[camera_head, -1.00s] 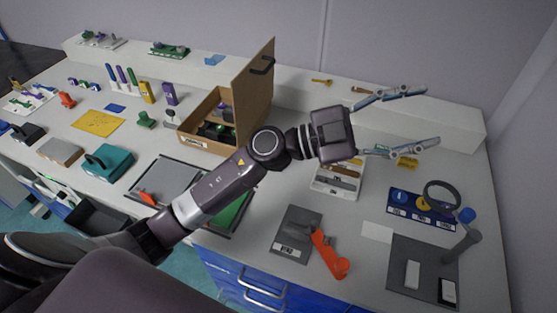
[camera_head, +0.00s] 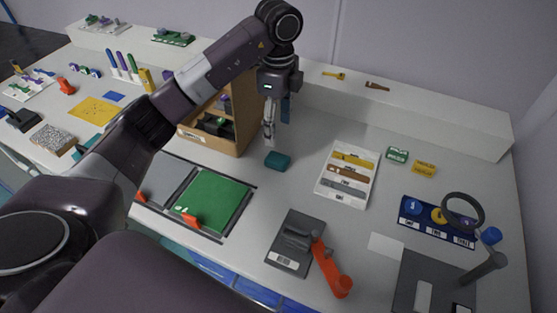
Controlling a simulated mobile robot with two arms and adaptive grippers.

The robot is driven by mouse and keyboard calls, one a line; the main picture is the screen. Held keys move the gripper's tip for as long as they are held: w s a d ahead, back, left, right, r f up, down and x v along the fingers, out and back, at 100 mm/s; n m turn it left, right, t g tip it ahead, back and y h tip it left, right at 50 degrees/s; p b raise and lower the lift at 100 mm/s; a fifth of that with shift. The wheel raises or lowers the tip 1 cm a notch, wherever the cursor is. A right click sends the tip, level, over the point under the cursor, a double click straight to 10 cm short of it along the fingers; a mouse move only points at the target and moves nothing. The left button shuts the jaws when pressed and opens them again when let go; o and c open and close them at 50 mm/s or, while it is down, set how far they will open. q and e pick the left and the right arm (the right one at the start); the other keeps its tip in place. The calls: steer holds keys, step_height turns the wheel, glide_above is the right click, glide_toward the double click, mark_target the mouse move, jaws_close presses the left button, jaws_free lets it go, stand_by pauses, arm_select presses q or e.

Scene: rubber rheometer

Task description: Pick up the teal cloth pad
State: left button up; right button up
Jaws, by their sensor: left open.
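The teal cloth pad (camera_head: 278,161) is a small, rounded, dark-teal block lying flat on the grey bench top, right of the open wooden cabinet. My left gripper (camera_head: 276,129) points down above and just behind the pad in the picture, with its fingers apart and nothing between them. Its fingertips look close to the pad, but I cannot tell the exact height. The pad shows uncovered. My right gripper is out of view.
The wooden cabinet (camera_head: 222,143) stands close left of the gripper. A tray of tools (camera_head: 330,193) lies right of the pad. A green mat (camera_head: 222,203) and a grey device with an orange handle (camera_head: 335,278) are in front. Bench around the pad is clear.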

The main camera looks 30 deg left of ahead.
arm_select(q)
steer(key=p, duration=0.1)
glide_above(277, 158)
step_height(277, 158, down, 6)
steer(key=shift+d, duration=0.15)
step_height(277, 158, down, 5)
steer(key=shift+s+r+p, duration=0.1)
steer(key=shift+p, duration=0.95)
steer(key=shift+f, duration=0.3)
steer(key=shift+c, duration=0.7)
steer(key=c, duration=0.9)
steer(key=shift+r, duration=0.1)
